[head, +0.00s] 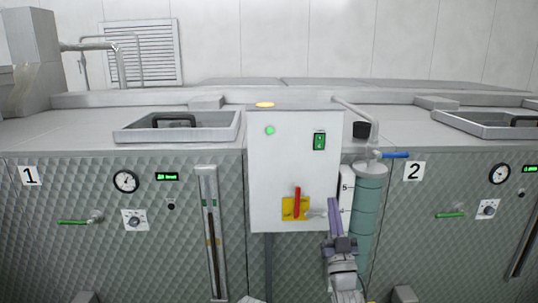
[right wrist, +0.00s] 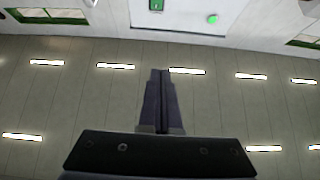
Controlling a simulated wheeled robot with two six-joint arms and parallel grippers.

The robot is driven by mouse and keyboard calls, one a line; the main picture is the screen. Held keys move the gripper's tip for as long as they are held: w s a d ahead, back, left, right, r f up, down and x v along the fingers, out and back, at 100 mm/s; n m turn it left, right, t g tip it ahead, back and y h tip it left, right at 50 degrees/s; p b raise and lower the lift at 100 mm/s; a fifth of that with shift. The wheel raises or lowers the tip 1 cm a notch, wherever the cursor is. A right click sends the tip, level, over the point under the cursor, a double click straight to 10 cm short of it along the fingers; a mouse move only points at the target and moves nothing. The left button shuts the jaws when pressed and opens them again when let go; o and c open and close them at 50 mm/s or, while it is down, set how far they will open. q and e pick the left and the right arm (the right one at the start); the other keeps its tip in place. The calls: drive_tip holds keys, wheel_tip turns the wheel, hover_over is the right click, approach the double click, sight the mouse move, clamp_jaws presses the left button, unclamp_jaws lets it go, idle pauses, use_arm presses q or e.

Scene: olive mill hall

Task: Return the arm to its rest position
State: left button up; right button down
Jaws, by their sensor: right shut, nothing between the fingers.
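My right gripper (head: 334,202) shows in the head view in front of the lower right part of the white control box, its purple fingers pointing up. In the right wrist view its fingers (right wrist: 160,74) are together with nothing between them. My right arm comes up from the bottom of the head view below it. I cannot tell whether the fingers touch the box. My left gripper is not in view.
The control box (head: 262,175) carries a red lever (head: 297,203) on a yellow plate, close left of the gripper. A green cylinder (head: 369,200) with a blue-handled valve (head: 396,155) stands close right. Quilted metal tank fronts (head: 75,260) lie behind.

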drive_tip(key=w+a+f+n+g, duration=0.1)
drive_tip(key=a+f+g, duration=0.25)
drive_tip(key=f, duration=0.45)
drive_tip(key=w+a+f+g, duration=0.1)
drive_tip(key=a+f+g, duration=0.1)
drive_tip(key=f+g, duration=0.4)
drive_tip(key=a+f+n+g, duration=0.1)
drive_tip(key=a+f+g, duration=0.2)
drive_tip(key=f, duration=0.6)
drive_tip(key=s+f+g+h, duration=0.1)
drive_tip(key=s+f+g, duration=0.3)
drive_tip(key=s, duration=0.3)
drive_tip(key=s+a+f+n+g, duration=0.1)
drive_tip(key=s+f+g, duration=0.3)
drive_tip(key=s, duration=0.3)
drive_tip(key=s+f+g+h, duration=0.1)
drive_tip(key=s+f+g, duration=0.3)
drive_tip(key=s, duration=0.3)
drive_tip(key=shift+s+a+f+g+h, duration=0.3)
drive_tip(key=shift+s+a+f+g, duration=0.1)
drive_tip(key=shift+g, duration=0.35)
